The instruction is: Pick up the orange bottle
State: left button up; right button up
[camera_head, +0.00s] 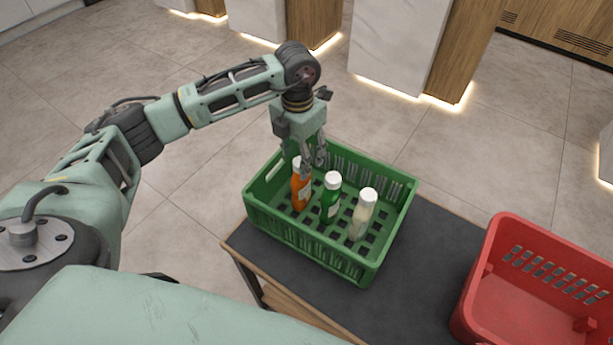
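The orange bottle (301,191) with a white cap stands upright at the left in a green crate (310,246). My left gripper (313,164) points down over the crate, with its fingers at the height of the orange bottle's cap and just to its right in the picture. The fingers look apart with nothing between them. Whether a finger touches the cap I cannot tell. My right gripper is not in view.
A green bottle (330,201) and a white bottle (362,217) stand right of the orange one in the same crate. A red crate (530,290) is at the right on the dark table (420,290). Counters stand behind on the tiled floor.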

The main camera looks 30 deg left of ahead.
aim_at(301, 184)
pick_arm(q)
jog(key=shift+f, duration=0.75)
jog(key=f+p, duration=0.2)
jog(key=shift+s+d+f, duration=0.2)
jog(key=shift+s+f, duration=0.1)
jog(key=shift+f, duration=0.05)
notch_tip(301, 184, down, 3)
jog(key=shift+w+r+p, duration=0.15)
jog(key=shift+r+p, duration=0.05)
jog(key=shift+p, duration=0.35)
jog(key=shift+f, duration=0.35)
jog(key=c, duration=0.6)
grip_shut()
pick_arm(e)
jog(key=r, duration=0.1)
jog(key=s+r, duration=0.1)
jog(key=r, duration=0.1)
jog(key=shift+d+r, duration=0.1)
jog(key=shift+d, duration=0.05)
